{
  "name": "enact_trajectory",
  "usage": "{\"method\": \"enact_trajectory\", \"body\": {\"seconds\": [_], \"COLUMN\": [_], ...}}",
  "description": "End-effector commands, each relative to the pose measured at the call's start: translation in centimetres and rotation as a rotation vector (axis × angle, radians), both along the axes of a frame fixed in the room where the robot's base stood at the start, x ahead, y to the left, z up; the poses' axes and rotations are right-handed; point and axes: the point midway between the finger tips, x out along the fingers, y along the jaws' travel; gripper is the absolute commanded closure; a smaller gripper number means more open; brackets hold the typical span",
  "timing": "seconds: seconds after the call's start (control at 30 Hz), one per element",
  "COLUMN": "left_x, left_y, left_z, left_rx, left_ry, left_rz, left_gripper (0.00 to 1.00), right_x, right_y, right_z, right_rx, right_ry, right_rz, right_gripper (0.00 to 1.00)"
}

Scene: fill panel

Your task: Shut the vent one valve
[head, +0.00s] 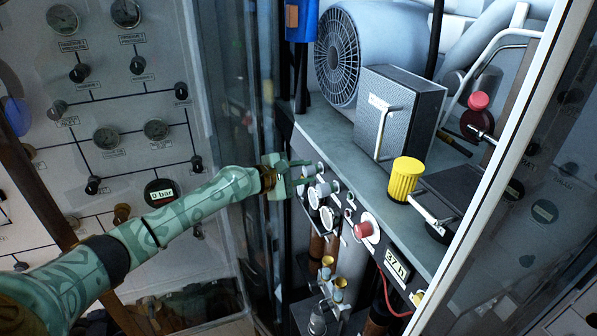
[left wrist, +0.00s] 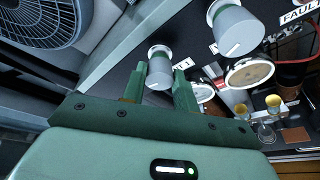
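My left gripper (head: 288,176) reaches in from the left to the near edge of the machine panel. In the left wrist view the left gripper (left wrist: 158,82) has its two green fingers apart, one on each side of a small grey knob (left wrist: 160,70). The knob's near end lies between the fingertips; I cannot tell whether they touch it. A partly hidden label next to it seems to end in 1. A second grey knob (left wrist: 237,28) stands to its right. I cannot read any label as vent one. My right gripper does not show.
Round gauges (left wrist: 249,72), a red button (head: 365,230) and a display (head: 396,266) sit farther along the panel front. A yellow cap (head: 405,178) and a grey box (head: 398,115) stand on top. A glass door frame (head: 505,160) borders the right side.

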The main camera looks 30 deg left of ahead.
Motion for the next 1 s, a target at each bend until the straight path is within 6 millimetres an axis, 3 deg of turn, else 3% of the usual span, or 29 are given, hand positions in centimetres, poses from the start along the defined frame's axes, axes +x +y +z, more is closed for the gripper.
{"method": "enact_trajectory", "body": {"seconds": [0.57, 1.0], "left_x": [0.1, 0.1], "left_y": [0.1, 0.1], "left_z": [0.0, -0.6], "left_rx": [0.082, 0.367], "left_ry": [-0.079, -0.338], "left_rz": [0.003, 0.006], "left_gripper": [0.93, 0.93], "right_x": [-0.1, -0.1], "right_y": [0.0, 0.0], "right_z": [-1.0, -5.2], "right_rx": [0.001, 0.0], "right_ry": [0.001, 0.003], "right_rz": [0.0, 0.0], "right_gripper": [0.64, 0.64]}}
